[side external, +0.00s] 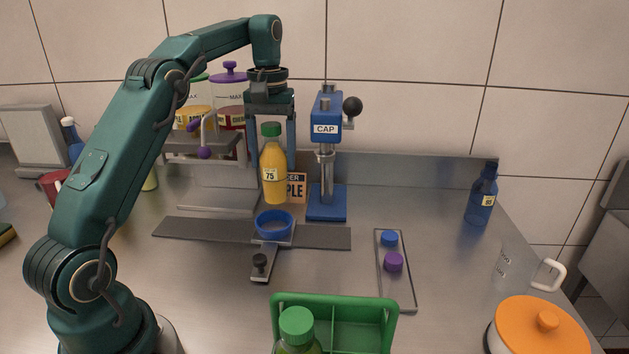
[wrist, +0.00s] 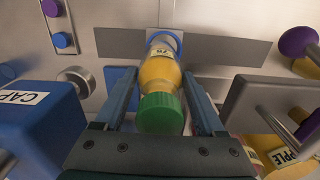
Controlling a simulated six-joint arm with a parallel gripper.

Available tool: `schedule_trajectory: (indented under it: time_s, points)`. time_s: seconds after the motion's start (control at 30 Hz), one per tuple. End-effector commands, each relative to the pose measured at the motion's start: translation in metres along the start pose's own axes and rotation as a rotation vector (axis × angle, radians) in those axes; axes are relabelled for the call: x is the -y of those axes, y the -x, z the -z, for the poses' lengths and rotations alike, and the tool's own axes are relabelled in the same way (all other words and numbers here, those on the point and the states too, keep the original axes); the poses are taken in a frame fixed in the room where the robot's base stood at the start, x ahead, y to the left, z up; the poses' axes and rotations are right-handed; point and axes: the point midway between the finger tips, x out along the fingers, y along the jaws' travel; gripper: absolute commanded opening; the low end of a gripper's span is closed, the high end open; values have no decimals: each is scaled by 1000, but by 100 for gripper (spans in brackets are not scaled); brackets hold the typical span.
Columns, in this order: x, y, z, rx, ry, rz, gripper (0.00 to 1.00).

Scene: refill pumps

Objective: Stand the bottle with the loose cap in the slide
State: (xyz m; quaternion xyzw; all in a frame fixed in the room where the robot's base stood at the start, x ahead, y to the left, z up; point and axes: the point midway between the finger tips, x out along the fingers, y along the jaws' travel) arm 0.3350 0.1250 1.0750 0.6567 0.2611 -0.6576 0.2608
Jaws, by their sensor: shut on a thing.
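My gripper (side external: 271,125) is shut on a bottle of orange-yellow liquid (side external: 274,180) with a green cap and a label reading 75. The bottle hangs upright between the fingers, above and slightly behind the blue ring of the slide (side external: 274,225). In the wrist view the bottle (wrist: 159,76) sits between the gripper's fingers (wrist: 160,90), with its base overlapping the blue ring (wrist: 176,40). The ring is mounted on a grey rail (side external: 195,231) with a black-knobbed lever in front. Whether the green cap is loose cannot be told.
A blue CAP press (side external: 327,130) stands just right of the bottle. Dispensers with purple and green lids (side external: 230,95) stand behind left. A tray (side external: 409,290) holds blue and purple caps. A green crate (side external: 365,306), orange-lidded pot (side external: 540,330) and blue bottle (side external: 481,195) are also around.

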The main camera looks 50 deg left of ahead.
Motion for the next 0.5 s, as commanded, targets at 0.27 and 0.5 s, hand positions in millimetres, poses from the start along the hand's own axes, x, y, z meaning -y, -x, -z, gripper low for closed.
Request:
schedule_trajectory:
  time_s: [0.27, 0.5]
  points:
    - [8, -13, 4, -2, 26, -1, 0]
    - [10, -30, 4, 0, 30, -1, 0]
